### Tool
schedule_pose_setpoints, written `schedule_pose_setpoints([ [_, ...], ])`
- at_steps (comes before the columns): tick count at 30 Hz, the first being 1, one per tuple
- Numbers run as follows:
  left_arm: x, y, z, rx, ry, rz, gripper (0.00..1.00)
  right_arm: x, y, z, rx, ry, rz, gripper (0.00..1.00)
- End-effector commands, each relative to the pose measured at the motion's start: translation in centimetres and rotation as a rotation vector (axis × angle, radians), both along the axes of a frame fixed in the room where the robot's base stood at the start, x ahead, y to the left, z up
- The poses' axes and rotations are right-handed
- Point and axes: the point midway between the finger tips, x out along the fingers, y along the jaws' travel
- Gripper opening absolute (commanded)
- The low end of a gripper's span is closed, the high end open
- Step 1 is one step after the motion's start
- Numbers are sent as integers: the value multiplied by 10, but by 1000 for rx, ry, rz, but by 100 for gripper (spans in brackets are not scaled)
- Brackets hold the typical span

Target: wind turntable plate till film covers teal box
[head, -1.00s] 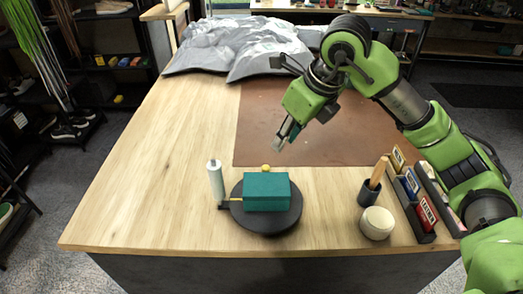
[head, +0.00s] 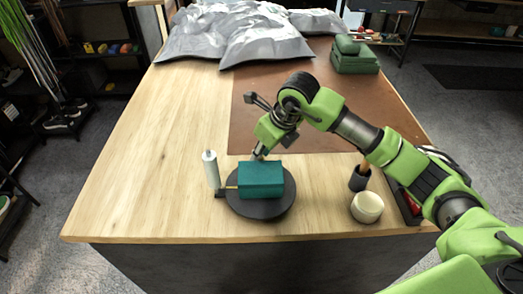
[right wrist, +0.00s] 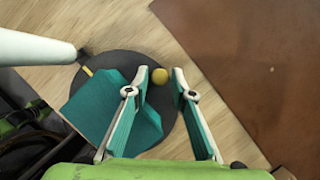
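The teal box (head: 261,180) sits on the dark round turntable plate (head: 262,211) near the table's front edge. In the right wrist view, the box (right wrist: 108,112) and plate (right wrist: 122,65) show below my gripper. A white film roll (head: 211,169) stands upright left of the plate, with a yellow strip (head: 231,187) between it and the box. No film is visible over the box. My right gripper (right wrist: 160,74) is open, its fingertips on either side of a yellow knob (right wrist: 159,77) at the plate's edge; I cannot tell whether they touch it. My left gripper is out of view.
A brown mat (head: 285,125) lies behind the plate. A white jar (head: 367,207), a dark cup (head: 358,179) and a rack (head: 409,208) partly behind my arm stand to the right. Grey cloth (head: 240,35) and green boxes (head: 355,56) lie at the back. The left tabletop is clear.

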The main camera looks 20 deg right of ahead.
Motion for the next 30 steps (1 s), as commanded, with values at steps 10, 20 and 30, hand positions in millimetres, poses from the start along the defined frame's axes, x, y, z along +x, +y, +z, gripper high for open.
schedule_pose_setpoints([
  [10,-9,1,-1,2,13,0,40,0,0,-2,0,0,0,5],
  [20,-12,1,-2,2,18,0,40,0,0,-1,0,0,5,0],
  [30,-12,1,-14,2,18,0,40,0,-5,-3,0,-1,74,0],
])
